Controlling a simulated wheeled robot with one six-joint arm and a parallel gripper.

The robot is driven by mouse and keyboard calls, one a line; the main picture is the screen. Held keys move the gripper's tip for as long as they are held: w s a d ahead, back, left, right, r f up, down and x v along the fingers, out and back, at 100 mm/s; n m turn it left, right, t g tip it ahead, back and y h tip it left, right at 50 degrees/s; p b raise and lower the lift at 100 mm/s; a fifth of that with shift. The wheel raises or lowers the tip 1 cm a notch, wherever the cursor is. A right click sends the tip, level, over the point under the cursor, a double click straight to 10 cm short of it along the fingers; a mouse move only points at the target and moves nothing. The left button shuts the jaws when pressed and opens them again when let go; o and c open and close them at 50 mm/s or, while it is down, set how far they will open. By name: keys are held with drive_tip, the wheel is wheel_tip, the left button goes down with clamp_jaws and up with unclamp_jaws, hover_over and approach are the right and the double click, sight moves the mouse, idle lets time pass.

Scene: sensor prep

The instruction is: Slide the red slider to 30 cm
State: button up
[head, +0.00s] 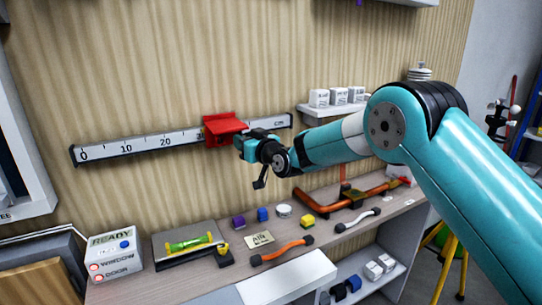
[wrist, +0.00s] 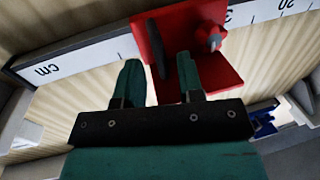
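The red slider (head: 222,126) sits on the white ruler rail (head: 185,138) on the wall, right of the 20 mark. It covers the scale around 30 in the head view. In the wrist view, which is upside down, the red slider (wrist: 185,50) partly hides the 30, with only its 3 showing beside it. My gripper (head: 243,143) is at the slider's right side in the head view. In the wrist view my gripper (wrist: 158,75) has its fingers apart, one overlapping the slider's red plate and one beside it. Whether a finger touches it I cannot tell.
A small shelf with white boxes (head: 337,97) is on the wall to the right of the rail. Below is a workbench with an orange handle (head: 282,251), small coloured blocks (head: 262,214) and a READY box (head: 114,254). The wall along the rail's left is clear.

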drive_tip(key=b+v, duration=0.5)
drive_tip(key=v, duration=1)
drive_tip(key=shift+b, duration=0.4)
drive_tip(key=shift+s, duration=0.15)
drive_tip(key=s+d+f+g+h, duration=0.2)
drive_tip(key=s+d+g, duration=0.1)
drive_tip(key=s, duration=0.9)
drive_tip(key=s+d+f+g+h, duration=0.2)
drive_tip(key=s+g, duration=0.4)
drive_tip(key=s, duration=0.6)
drive_tip(key=s+d+f+g+h, duration=0.1)
drive_tip(key=s+d+g, duration=0.4)
drive_tip(key=s, duration=0.7)
drive_tip(key=shift+s+f+h, duration=0.4)
drive_tip(key=shift+h, duration=0.4)
drive_tip(key=shift+a, duration=0.1)
